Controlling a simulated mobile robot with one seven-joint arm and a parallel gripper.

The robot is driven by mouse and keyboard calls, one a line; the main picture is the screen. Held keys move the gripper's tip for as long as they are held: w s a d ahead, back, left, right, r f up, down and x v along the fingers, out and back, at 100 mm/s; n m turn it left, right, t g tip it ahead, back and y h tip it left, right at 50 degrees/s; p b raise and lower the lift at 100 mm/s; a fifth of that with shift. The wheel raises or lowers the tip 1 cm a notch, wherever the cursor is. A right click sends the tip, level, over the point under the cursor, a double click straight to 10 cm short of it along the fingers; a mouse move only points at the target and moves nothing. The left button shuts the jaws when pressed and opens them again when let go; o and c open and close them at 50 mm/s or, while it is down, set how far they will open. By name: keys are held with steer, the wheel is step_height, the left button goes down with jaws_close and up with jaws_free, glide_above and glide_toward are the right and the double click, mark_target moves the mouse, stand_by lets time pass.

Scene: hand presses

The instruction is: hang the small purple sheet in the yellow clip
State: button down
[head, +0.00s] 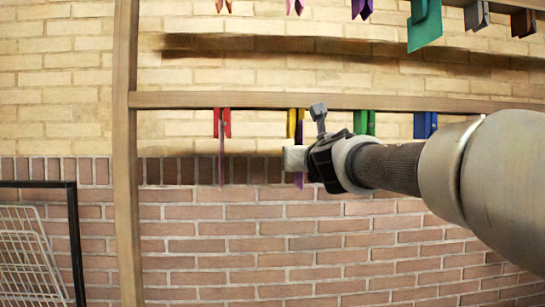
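The yellow clip (291,124) hangs from the lower wooden rail, left of the picture's middle. A small purple sheet (298,183) shows nearly edge-on below it, and its upper part reaches up to the clip's jaws. My gripper (294,158) is at the sheet, just under the yellow clip, with the arm coming in from the right. The fingers cover the sheet's middle. I cannot tell whether they are closed on it or whether the clip grips its top edge.
A red clip (222,122) to the left has a thin purple sheet (221,160) hanging at it. A green clip (364,122) and a blue clip (425,124) are to the right. A teal sheet (425,30) hangs above. A wooden post (125,200) stands left.

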steer(key=c, duration=1.7)
jaws_free()
steer(key=s+p, duration=0.2)
steer(key=s, duration=0.5)
